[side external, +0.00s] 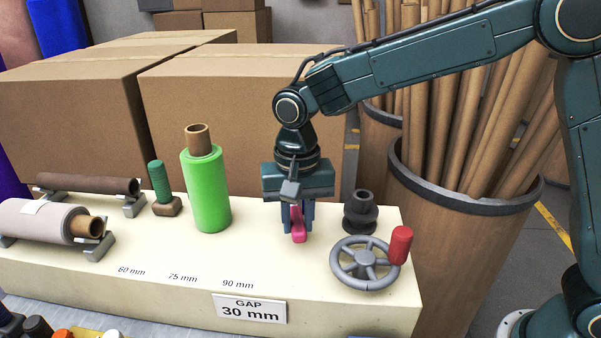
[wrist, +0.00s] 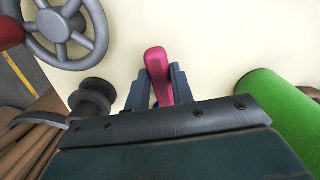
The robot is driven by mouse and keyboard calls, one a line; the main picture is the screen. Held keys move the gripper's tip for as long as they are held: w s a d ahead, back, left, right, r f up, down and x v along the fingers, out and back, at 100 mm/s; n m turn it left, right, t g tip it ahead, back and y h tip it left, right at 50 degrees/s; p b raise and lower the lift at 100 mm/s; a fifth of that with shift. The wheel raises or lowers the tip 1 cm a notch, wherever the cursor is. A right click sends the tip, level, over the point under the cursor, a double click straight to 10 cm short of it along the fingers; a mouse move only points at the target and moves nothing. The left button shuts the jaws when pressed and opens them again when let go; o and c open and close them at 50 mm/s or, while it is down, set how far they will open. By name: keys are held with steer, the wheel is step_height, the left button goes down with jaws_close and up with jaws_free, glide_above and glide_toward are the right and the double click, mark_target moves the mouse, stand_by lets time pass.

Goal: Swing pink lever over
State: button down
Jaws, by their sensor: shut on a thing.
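The pink lever (side external: 298,227) is on the cream bench top, and its lower end shows below my gripper (side external: 297,222) in the side view. In the wrist view the pink lever (wrist: 158,68) rises between the two fingers of my gripper (wrist: 161,88). My gripper points down and is shut on the lever. The lever's base and pivot are hidden by the fingers and gripper body.
A green roll (side external: 206,190) stands upright left of my gripper. A grey handwheel (side external: 363,263) with a red knob (side external: 400,245) and a dark spool (side external: 360,213) are close on the right. Cardboard boxes (side external: 235,110) stand behind. The bench front carries a gap sign (side external: 250,308).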

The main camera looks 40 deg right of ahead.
steer(key=d+n, duration=0.1)
steer(key=n, duration=0.2)
steer(key=shift+s+d, duration=0.4)
steer(key=shift+d+n, duration=0.45)
steer(key=shift+n, duration=0.5)
steer(key=shift+d+n, duration=0.45)
steer(key=shift+n, duration=0.5)
steer(key=c, duration=1.2)
jaws_free()
steer(key=shift+r, duration=0.15)
step_height(320, 180, up, 14)
steer(key=shift+f, duration=0.2)
